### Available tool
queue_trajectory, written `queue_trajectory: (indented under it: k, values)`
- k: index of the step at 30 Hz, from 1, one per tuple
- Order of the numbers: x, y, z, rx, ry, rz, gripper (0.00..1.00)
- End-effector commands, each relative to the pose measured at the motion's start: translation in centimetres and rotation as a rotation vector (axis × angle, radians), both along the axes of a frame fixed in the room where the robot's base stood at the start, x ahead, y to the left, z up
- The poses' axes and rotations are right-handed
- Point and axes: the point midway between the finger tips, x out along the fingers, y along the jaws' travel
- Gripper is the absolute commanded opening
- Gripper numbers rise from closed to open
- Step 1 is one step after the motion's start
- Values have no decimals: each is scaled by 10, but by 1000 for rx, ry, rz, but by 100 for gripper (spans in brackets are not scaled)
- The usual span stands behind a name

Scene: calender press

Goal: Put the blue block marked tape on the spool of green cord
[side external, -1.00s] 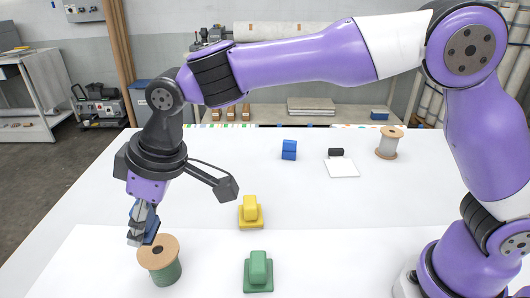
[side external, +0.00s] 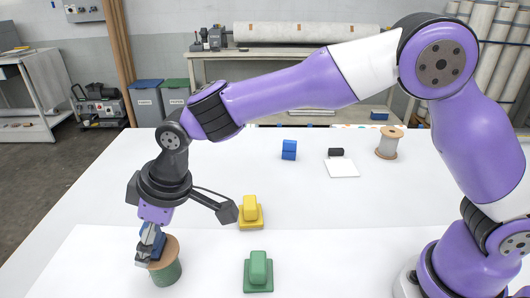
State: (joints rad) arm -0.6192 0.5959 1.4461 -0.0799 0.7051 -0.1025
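The spool of green cord (side external: 166,273) stands upright near the front left of the white table, with a tan wooden top flange. My gripper (side external: 147,256) is right at the spool's top and hides part of the flange. It is shut on a blue block (side external: 157,245), which shows beside and behind the fingers. The block is at the level of the flange or just above it; I cannot tell whether they touch. No marking is legible on it. Another blue block (side external: 289,150) stands farther back on the table.
A yellow block on a yellow base (side external: 250,213) and a green block on a green base (side external: 258,272) are to the right of the spool. A black block (side external: 336,152), a white square (side external: 341,168) and a spool of pale cord (side external: 388,145) are at the back right.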

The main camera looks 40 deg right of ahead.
Motion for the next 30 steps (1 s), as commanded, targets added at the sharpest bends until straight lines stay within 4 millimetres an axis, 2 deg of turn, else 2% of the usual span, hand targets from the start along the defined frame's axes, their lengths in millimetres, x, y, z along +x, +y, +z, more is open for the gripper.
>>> queue_trajectory:
  k: [7,11,22,28,30]
  values:
    - [0,0,1,1,-1,0,82]
    - [-2,-2,11,3,-3,0,82]
    - [-24,-24,86,4,-5,-1,82]
    - [-31,-32,110,2,-2,-2,82]
    - [-33,-41,116,3,-4,-22,82]
